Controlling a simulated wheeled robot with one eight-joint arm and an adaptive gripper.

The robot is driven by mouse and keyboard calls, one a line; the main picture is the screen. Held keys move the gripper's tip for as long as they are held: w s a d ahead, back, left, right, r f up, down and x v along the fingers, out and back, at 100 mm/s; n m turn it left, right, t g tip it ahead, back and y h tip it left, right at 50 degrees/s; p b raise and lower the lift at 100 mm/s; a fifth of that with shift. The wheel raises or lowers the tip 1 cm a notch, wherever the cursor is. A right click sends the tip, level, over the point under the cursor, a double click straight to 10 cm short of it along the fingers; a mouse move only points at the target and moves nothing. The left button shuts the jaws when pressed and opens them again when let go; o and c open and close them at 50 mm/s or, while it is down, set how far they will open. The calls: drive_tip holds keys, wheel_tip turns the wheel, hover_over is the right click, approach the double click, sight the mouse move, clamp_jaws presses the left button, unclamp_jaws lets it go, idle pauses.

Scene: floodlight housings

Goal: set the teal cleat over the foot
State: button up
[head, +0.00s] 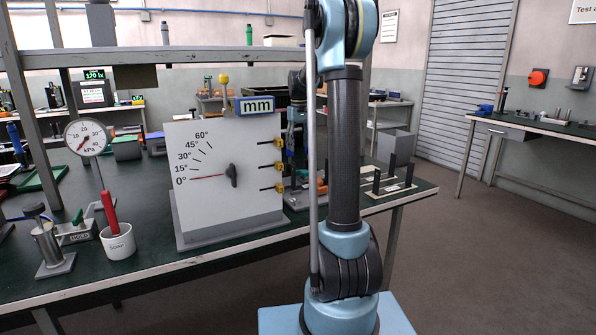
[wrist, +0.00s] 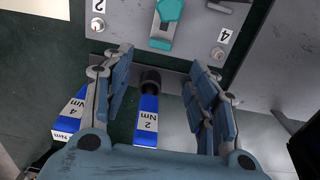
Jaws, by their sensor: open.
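A teal piece (wrist: 169,10), which looks like the cleat, is at the top of the wrist view. It sits at a pale metal strip (wrist: 161,42) on a grey plate (wrist: 125,14). My gripper (wrist: 160,68) is open, with its two blue fingers spread wide below the teal piece. Nothing is gripped. A blue tool marked 2 Nm (wrist: 147,122), with a dark round end, lies between and below the fingers. I cannot make out the foot for certain. In the head view my arm hides much of the bench behind it, and the cleat cannot be picked out.
Another blue tool marked 4 Nm (wrist: 68,122) lies left of the gripper. Bolts (wrist: 97,24) stand on the plate near the fingers. In the head view, an angle board (head: 230,150), a soap cup (head: 118,242) and a kPa gauge (head: 87,137) stand on the bench.

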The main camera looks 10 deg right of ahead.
wheel_tip(320, 180, down, 11)
drive_tip(key=shift+f, duration=0.1)
idle(0.3)
